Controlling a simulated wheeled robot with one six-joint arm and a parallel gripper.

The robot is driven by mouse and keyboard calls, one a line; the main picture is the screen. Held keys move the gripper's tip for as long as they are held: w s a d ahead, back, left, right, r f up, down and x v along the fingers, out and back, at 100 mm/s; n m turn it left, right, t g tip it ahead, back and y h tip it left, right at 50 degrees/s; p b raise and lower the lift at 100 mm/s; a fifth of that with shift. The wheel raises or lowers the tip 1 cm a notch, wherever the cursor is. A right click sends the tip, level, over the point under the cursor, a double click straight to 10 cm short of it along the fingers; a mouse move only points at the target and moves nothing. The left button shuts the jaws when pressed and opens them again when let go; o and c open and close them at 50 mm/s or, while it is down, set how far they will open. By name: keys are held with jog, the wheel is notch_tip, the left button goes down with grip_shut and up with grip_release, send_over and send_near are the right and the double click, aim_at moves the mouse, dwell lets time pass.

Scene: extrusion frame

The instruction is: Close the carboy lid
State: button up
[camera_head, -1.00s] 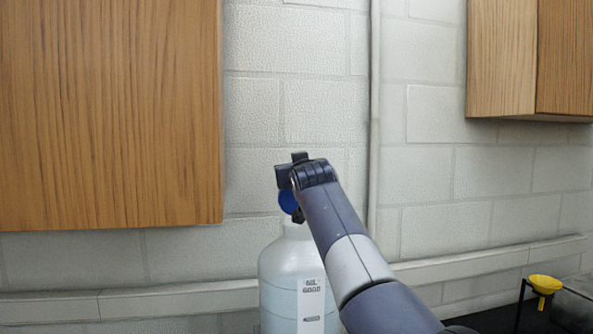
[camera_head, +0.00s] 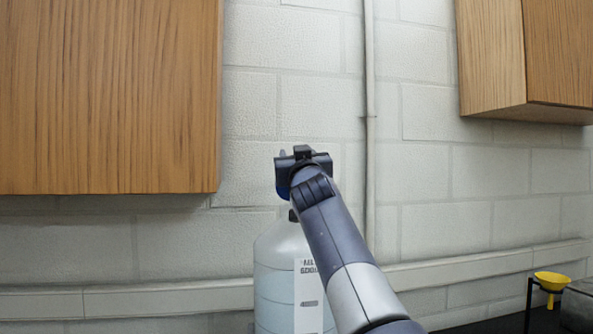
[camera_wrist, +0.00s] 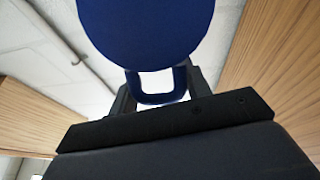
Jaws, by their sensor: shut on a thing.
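The carboy (camera_head: 277,275) is a translucent white bottle with a white label, standing upright in the lower middle of the head view. Its neck is mostly hidden by my arm. The blue lid (camera_head: 283,190) shows only as a sliver beneath my gripper (camera_head: 286,160), above the neck. In the wrist view, the round blue lid (camera_wrist: 147,30) fills the top centre, with a blue loop-shaped tab (camera_wrist: 158,97) on its near edge. My gripper (camera_wrist: 160,80) is shut on this tab, one finger on each side. The lid's hinge and its exact tilt are hidden.
A wooden cabinet (camera_head: 105,95) hangs at the left and another (camera_head: 490,60) at the upper right. A vertical pipe (camera_head: 370,150) runs up the block wall behind the carboy. A yellow funnel (camera_head: 552,281) sits on a black stand at the lower right.

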jog(key=shift+s+f+b, duration=0.25)
jog(key=shift+f+b, duration=0.1)
jog(key=shift+b, duration=0.25)
jog(key=b+v, duration=0.2)
jog(key=b, duration=0.1)
jog(key=shift+f+b, duration=0.2)
jog(key=shift+b, duration=0.1)
jog(key=s+f+b, duration=0.2)
jog(key=b, duration=0.1)
jog(key=s+f+b, duration=0.1)
jog(key=b, duration=0.1)
jog(key=shift+d, duration=0.25)
grip_shut()
jog(key=shift+c, duration=0.5)
grip_release()
jog(key=shift+s+r, duration=0.1)
jog(key=shift+r, duration=0.2)
jog(key=shift+o, duration=0.8)
jog(key=shift+d, duration=0.1)
jog(key=o, duration=1.2)
jog(key=shift+b+v, duration=2.8)
jog(key=shift+v, duration=2.5)
